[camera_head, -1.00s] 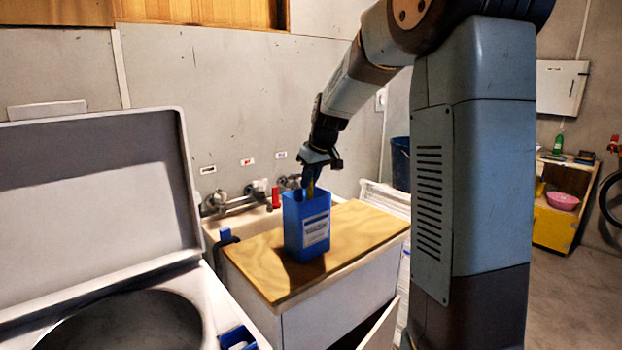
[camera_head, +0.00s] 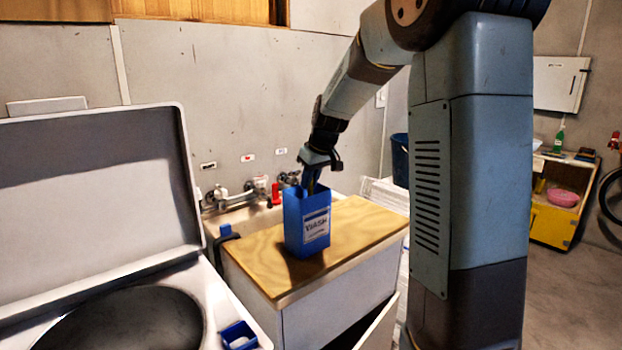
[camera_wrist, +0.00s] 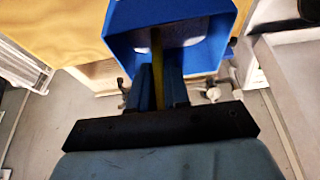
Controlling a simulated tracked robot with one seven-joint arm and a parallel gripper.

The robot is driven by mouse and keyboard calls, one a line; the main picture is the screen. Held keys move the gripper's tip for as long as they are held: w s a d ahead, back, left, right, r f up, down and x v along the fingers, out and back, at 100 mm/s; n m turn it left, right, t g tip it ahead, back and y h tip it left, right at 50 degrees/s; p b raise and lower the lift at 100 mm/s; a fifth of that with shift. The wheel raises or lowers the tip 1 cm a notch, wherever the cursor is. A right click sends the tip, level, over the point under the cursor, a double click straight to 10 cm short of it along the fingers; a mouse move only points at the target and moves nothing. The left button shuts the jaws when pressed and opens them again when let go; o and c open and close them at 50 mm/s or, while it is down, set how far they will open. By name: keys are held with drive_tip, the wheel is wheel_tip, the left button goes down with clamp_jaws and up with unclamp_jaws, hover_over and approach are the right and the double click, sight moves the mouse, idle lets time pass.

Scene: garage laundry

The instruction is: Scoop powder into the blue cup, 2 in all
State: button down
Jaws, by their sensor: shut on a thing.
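A tall blue box (camera_head: 307,232) with a white "WASH" label stands upright and open-topped on a wooden board. In the wrist view the box (camera_wrist: 122,22) shows pale powder (camera_wrist: 186,28) inside. My gripper (camera_head: 312,182) is at the box's mouth, pointing down. In the wrist view my gripper (camera_wrist: 162,82) is shut on a thin yellow handle (camera_wrist: 157,58) that reaches into the box. The handle's far end is hidden, so I cannot tell whether it carries powder. A small open blue cup (camera_head: 238,337) sits on the white washer's edge at the lower left.
The wooden board (camera_head: 352,232) is clear to the right of the box. Taps (camera_head: 232,197) and a sink lie behind it. The washer's raised lid (camera_head: 90,190) stands on the left, above its dark round opening (camera_head: 130,322).

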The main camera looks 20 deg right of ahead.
drive_tip(key=shift+f, duration=0.55)
idle(0.8)
drive_tip(key=shift+r, duration=7)
